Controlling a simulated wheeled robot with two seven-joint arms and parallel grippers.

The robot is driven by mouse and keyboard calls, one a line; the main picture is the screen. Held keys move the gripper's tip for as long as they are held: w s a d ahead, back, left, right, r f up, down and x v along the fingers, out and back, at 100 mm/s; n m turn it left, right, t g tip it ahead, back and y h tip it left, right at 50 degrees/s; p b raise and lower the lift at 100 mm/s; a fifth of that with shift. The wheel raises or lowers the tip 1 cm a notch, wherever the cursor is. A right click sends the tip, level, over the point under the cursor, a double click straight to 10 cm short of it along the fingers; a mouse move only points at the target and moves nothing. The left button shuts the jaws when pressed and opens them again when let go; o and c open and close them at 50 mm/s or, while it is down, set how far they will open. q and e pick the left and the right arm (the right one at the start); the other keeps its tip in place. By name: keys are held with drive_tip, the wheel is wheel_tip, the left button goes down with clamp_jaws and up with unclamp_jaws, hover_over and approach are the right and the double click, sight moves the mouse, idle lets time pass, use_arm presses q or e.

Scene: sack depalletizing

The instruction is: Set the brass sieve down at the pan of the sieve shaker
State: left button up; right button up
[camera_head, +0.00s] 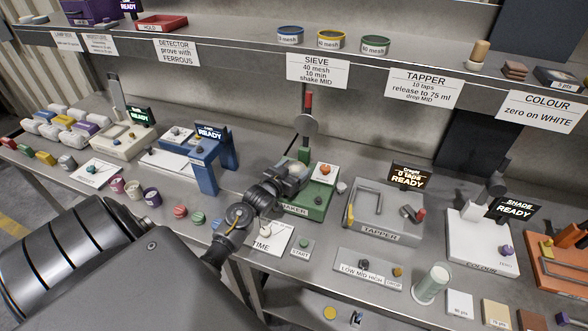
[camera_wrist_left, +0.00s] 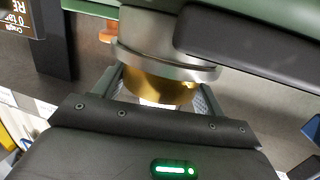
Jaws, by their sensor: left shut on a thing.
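The sieve shaker (camera_head: 318,202) is a green machine in the middle of the bench, with an upright post, a grey disc (camera_head: 306,125) and a red handle above. My left gripper (camera_head: 288,178) is over its left part, fingers around the sieve. In the left wrist view the brass sieve (camera_wrist_left: 155,88) is between the fingers of my left gripper (camera_wrist_left: 158,98), which is shut on it. A silver round rim (camera_wrist_left: 170,64), seemingly the pan, lies against the sieve's edge on the shaker side. I cannot tell whether the sieve is fully seated. My right gripper is not in view.
The tapper (camera_head: 380,212) stands right of the shaker, a blue machine (camera_head: 205,165) to its left. A START button (camera_head: 303,245) and TIME panel (camera_head: 268,238) lie in front. Coloured mesh rings (camera_head: 331,40) sit on the shelf above.

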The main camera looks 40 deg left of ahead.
use_arm(q)
drive_tip(key=shift+f, duration=0.2)
drive_tip(key=o, duration=1.1)
drive_tip(key=shift+s, duration=0.1)
drive_tip(key=shift+s, duration=0.25)
drive_tip(key=shift+b+v, duration=1.4)
drive_tip(key=shift+v, duration=3.7)
